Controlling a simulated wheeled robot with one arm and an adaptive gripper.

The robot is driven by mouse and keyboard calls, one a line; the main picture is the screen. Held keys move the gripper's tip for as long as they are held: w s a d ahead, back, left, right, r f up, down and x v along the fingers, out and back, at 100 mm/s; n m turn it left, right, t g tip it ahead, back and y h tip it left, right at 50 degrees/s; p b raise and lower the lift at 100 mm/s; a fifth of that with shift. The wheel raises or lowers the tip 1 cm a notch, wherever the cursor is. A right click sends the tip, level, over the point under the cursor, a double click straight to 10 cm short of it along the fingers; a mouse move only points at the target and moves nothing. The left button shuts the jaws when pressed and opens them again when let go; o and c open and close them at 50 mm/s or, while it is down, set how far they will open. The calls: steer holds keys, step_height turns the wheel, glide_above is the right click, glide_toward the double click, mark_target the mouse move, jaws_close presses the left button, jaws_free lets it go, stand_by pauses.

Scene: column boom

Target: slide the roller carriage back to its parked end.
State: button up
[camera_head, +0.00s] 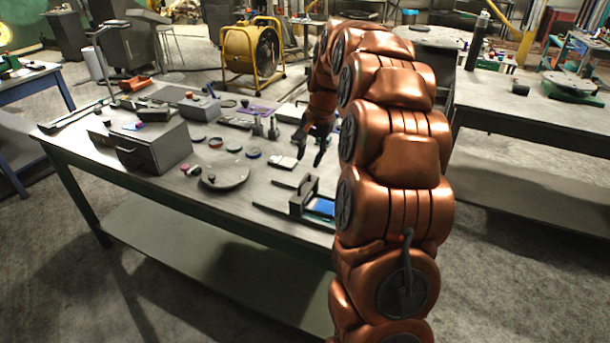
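A dark frame-like device with two thin rails and a blue patch lies near the table's front right edge; I take its upright dark block (304,192) to be the roller carriage. The rails (272,210) stick out to the left of the block. The blue patch (323,207) lies to its right, partly hidden by my copper arm. My gripper (310,157) points down above the table, behind and above the block and apart from it. Its two dark fingers look spread, with nothing seen between them.
A grey box (150,146) stands on the table (110,160) at left. A round plate (224,176), several small discs and a small white item (283,162) lie between it and the device. A yellow fan (251,52) stands on the floor behind. Another table (535,112) is at right.

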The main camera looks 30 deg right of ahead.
mark_target(304, 180)
steer(key=shift+w+a+f+p, duration=0.2)
steer(key=shift+f+p, duration=0.15)
steer(key=shift+f, duration=0.85)
steer(key=shift+w+a+f+p, duration=0.1)
steer(key=shift+w+f+p, duration=0.15)
steer(key=shift+f, duration=0.95)
steer(key=shift+w+a+f+p, duration=0.15)
steer(key=shift+f+p, duration=0.25)
steer(key=shift+f, duration=0.8)
jaws_close()
